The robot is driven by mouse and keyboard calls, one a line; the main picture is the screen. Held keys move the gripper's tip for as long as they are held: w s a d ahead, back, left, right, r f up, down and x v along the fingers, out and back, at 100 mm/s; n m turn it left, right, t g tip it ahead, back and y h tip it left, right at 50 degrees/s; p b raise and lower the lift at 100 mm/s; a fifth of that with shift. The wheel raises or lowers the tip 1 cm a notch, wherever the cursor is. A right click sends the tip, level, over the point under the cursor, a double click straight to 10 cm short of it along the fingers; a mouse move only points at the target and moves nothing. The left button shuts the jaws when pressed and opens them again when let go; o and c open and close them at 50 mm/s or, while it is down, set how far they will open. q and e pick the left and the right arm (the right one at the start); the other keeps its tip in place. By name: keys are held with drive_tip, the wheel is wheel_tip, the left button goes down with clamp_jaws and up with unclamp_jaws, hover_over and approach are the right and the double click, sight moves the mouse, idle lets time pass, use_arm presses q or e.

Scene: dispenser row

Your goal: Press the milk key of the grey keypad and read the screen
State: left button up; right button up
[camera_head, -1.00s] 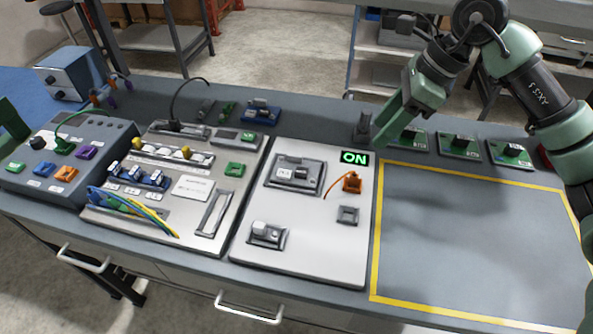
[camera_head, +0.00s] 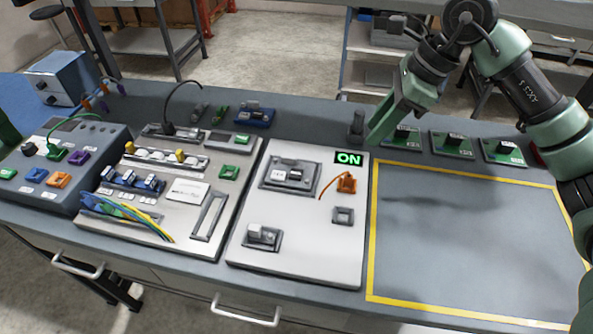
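I cannot make out a grey keypad or a milk key in this view. A small dark screen (camera_head: 349,157) with green "ON" sits at the top right of a light panel (camera_head: 310,260) on the bench. My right gripper (camera_head: 373,138) is above the back of the bench, just right of that screen, with its fingers pointing down and to the left. It seems to hold nothing, but the gap between its fingers is not clear. Only a green piece of my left arm shows at the left edge, so its gripper's state is hidden.
A grey console with coloured blocks (camera_head: 97,140) stands at the left. A second light panel (camera_head: 235,190) carries connectors and cables. Small green boards (camera_head: 452,146) line the back right. The yellow-framed mat area (camera_head: 470,230) is clear.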

clamp_jaws()
idle(1.4)
